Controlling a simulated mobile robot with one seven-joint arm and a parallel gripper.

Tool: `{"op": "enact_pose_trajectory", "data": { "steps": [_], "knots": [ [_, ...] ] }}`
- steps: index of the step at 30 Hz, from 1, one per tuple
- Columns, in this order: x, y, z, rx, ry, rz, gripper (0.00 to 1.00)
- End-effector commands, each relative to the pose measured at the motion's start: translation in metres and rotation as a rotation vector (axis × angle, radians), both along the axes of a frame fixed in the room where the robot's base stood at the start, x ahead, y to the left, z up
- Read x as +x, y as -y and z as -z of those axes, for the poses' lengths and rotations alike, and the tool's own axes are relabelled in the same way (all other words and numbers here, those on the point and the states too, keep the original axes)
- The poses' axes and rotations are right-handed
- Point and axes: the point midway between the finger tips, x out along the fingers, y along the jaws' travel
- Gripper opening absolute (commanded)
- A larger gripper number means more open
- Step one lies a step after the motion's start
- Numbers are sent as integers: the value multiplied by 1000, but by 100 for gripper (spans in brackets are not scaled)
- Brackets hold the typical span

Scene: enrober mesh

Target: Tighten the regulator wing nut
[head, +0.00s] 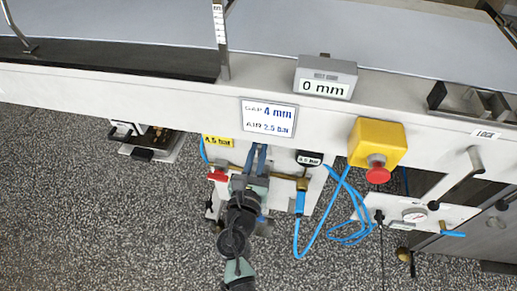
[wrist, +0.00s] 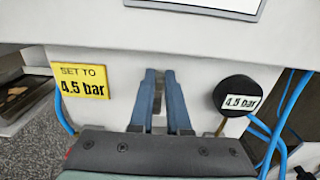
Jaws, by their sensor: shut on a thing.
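My gripper (head: 256,158) is in front of the white panel under the machine's beam. In the wrist view its two blue fingers (wrist: 161,98) are close together on a narrow grey piece, which I take to be the regulator wing nut (wrist: 158,103); the fingers hide most of it. A yellow label (wrist: 82,81) left of the fingers says SET TO 4.5 bar. My arm hides the regulator body in the head view.
A white card (head: 268,117) reads GAP 4 mm, AIR 2.5 bar. A display box (head: 326,77) above reads 0 mm. A yellow box with a red button (head: 376,145), blue hoses (head: 318,237) and a crank handle (head: 461,175) are to the right.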

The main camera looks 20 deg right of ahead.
Motion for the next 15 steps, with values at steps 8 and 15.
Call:
{"op": "enact_pose_trajectory", "data": {
  "steps": [8,15],
  "knots": [
    [-1,0,1,14,10,0,0],
    [-2,3,2,99,67,1,0]
  ]
}}
